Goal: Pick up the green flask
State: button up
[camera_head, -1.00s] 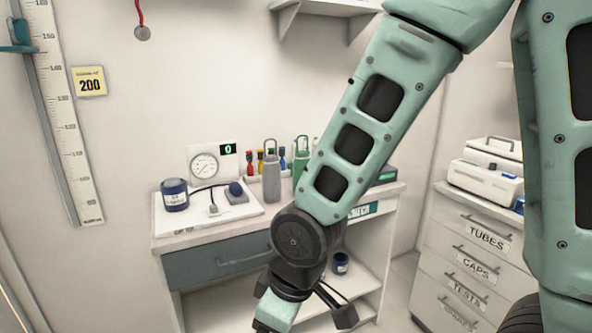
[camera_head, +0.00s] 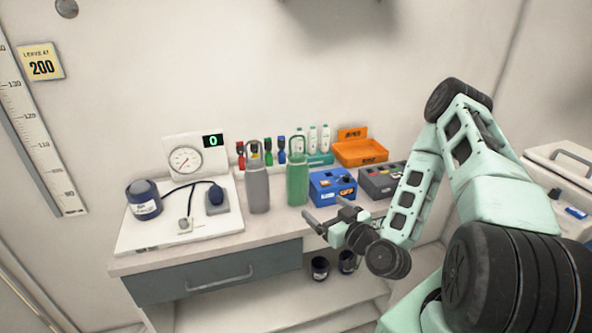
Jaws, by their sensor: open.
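The green flask (camera_head: 297,182) stands upright on the desk top, with a loop handle at its top. A grey flask (camera_head: 257,188) of like shape stands just left of it. My gripper (camera_head: 312,222) is open and empty near the desk's front edge, below and slightly right of the green flask in the picture. Its fingers point left and are apart from the flask. The green flask shows nearly whole, with nothing in front of it.
A blue box (camera_head: 333,188) stands close right of the green flask, with a dark grey box (camera_head: 381,182) beyond. An orange bin (camera_head: 360,152) and several small bottles stand behind. A white board (camera_head: 150,233) with a gauge and blue jar (camera_head: 143,199) lies left.

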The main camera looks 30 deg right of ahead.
jog(key=d, duration=0.1)
jog(key=h+b, duration=0.1)
jog(key=b, duration=0.4)
send_near(301, 182)
jog(key=shift+m, duration=0.4)
jog(key=w+p, duration=0.1)
jog(key=w, duration=0.1)
jog(key=w+p, duration=0.1)
jog(key=w, duration=0.1)
jog(key=w+d+p, duration=0.1)
jog(key=w, duration=0.1)
jog(key=shift+w, duration=0.1)
jog(key=w+p, duration=0.1)
jog(key=w, duration=0.2)
jog(key=w+p, duration=0.1)
jog(key=w, duration=0.1)
jog(key=shift+w+f+p, duration=0.1)
jog(key=shift+f+p, duration=0.2)
jog(key=shift+f, duration=0.05)
jog(key=shift+w+d+f, duration=0.1)
jog(key=shift+w+f, duration=0.05)
jog(key=shift+w, duration=0.4)
jog(key=c, duration=1.2)
